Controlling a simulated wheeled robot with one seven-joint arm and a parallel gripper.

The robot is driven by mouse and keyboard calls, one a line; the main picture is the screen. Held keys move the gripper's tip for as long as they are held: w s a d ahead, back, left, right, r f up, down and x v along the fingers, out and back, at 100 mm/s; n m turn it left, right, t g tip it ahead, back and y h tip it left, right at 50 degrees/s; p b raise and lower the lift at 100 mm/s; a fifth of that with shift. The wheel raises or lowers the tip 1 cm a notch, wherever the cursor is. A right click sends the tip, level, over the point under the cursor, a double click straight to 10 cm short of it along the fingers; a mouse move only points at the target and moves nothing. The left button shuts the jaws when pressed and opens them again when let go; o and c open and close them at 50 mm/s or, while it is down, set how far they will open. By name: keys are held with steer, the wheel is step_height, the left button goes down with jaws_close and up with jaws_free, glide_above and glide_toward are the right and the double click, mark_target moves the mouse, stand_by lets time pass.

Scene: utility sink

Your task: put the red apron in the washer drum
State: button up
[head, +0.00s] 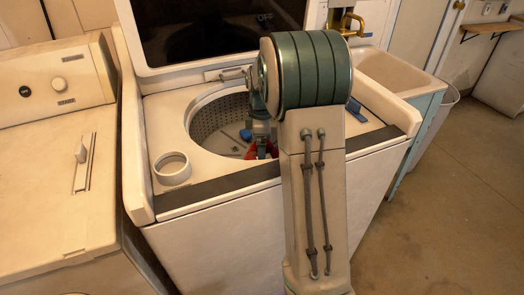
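The washer drum (208,124) is a perforated metal tub in the open top-load washer (215,228). My arm reaches over the front of the washer, and my gripper (262,147) points down into the right part of the drum opening. A small patch of red cloth, likely the red apron (252,153), shows at the gripper's tip, inside the opening near the front rim. Most of the cloth is hidden by the gripper, my arm and the rim. I cannot tell whether the fingers hold it.
The washer lid (200,30) is raised. Another appliance (60,170) stands left, a sink (400,80) right. Floor at right is clear.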

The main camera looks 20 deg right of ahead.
step_height(320, 180, up, 8)
steer(key=shift+f+p, duration=0.2)
steer(key=shift+p, duration=0.25)
